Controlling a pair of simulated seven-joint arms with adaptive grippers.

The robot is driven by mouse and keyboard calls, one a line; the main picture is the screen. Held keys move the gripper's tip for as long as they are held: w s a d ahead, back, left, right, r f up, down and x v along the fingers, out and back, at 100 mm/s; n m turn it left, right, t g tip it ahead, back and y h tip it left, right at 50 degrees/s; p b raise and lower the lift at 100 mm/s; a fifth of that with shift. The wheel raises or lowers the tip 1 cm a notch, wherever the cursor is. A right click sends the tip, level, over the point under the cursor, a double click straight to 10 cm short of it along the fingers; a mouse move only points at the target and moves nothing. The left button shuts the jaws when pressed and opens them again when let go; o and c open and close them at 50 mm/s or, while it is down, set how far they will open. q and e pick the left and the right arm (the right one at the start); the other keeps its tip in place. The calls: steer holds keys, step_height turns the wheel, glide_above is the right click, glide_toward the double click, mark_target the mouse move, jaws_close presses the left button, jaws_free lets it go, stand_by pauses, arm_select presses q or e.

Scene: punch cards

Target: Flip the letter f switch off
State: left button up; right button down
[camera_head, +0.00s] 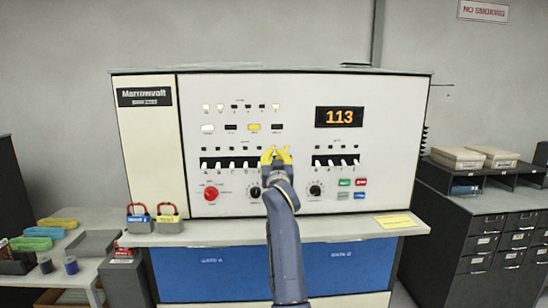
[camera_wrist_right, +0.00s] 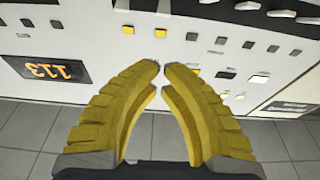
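The Marrowvolt console (camera_head: 150,140) faces me. A row of white toggle switches in a dark strip (camera_head: 232,163) runs across its panel, with another group (camera_head: 337,161) to the right. The letters under them are too small to read, so I cannot tell which switch is f. My right gripper (camera_head: 276,153) is yellow and in front of the panel between the two groups, hiding part of the row. In the right wrist view its fingertips (camera_wrist_right: 160,66) are slightly parted, with nothing between them. I cannot tell whether they touch the panel. My left gripper is not in view.
An orange display (camera_head: 339,117) reads 113. A red knob (camera_head: 211,193) and coloured buttons (camera_head: 345,183) lie below the switches. Padlocks (camera_head: 168,218) and a yellow note (camera_head: 395,221) are on the ledge. Filing drawers (camera_head: 490,245) stand at the right.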

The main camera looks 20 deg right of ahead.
mark_target(273, 141)
steer(key=x, duration=0.9)
steer(key=shift+w, duration=0.2)
steer(key=shift+s+a+f, duration=0.1)
steer(key=shift+s+f, duration=0.2)
steer(key=shift+f, duration=0.3)
steer(key=shift+s+a+f, duration=0.1)
steer(key=shift+s+f, duration=0.2)
steer(key=shift+f, duration=0.35)
steer(key=shift+s+f, duration=0.3)
steer(key=shift+f, duration=0.3)
